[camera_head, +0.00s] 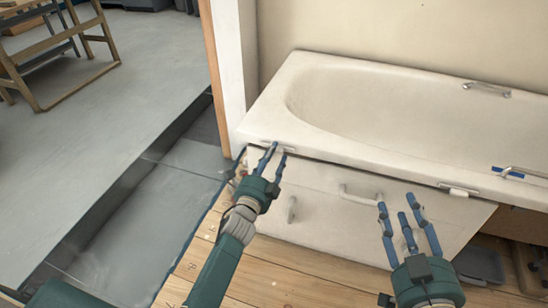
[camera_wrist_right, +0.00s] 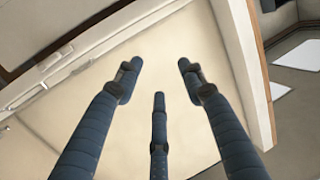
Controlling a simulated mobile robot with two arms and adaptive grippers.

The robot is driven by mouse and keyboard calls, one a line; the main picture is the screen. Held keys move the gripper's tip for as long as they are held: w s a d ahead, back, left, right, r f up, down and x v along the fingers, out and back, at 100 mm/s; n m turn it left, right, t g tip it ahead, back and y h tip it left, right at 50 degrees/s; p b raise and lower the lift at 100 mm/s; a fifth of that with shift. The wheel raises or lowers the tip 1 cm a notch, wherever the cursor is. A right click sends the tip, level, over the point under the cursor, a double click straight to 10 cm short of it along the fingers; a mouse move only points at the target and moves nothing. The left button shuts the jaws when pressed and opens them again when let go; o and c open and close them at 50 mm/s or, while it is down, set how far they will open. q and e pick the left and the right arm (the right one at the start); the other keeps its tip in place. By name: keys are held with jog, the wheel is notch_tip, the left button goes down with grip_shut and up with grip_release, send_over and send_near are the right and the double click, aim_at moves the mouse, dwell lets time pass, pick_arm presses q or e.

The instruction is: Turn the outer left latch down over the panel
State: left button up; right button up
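The white bath panel (camera_head: 325,182) stands upright under the front rim of the bathtub. A small light latch (camera_head: 286,149) sits under the rim at the panel's upper left corner. My left gripper (camera_head: 277,149) has its fingertips at this latch, partly covering it; the fingers are apart, and I cannot tell whether they touch it. The latch's exact angle is too small to make out. My right gripper (camera_head: 408,202) is open and empty in front of the panel's right part; its three spread fingers (camera_wrist_right: 158,80) also show in the right wrist view.
A second light latch (camera_head: 459,190) is under the rim at the right. The panel carries two grey handles, one upright (camera_head: 292,208) and one level (camera_head: 357,193). The bathtub (camera_head: 330,110) is behind. The wooden floor (camera_head: 285,270) before the panel is mostly clear.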

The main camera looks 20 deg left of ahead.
pick_arm(q)
jog(key=shift+w, duration=0.45)
pick_arm(e)
jog(key=shift+w+a+r+t, duration=0.1)
jog(key=shift+r+t, duration=0.2)
jog(key=shift+r, duration=0.4)
pick_arm(q)
grip_shut()
pick_arm(e)
jog(key=shift+f, duration=0.1)
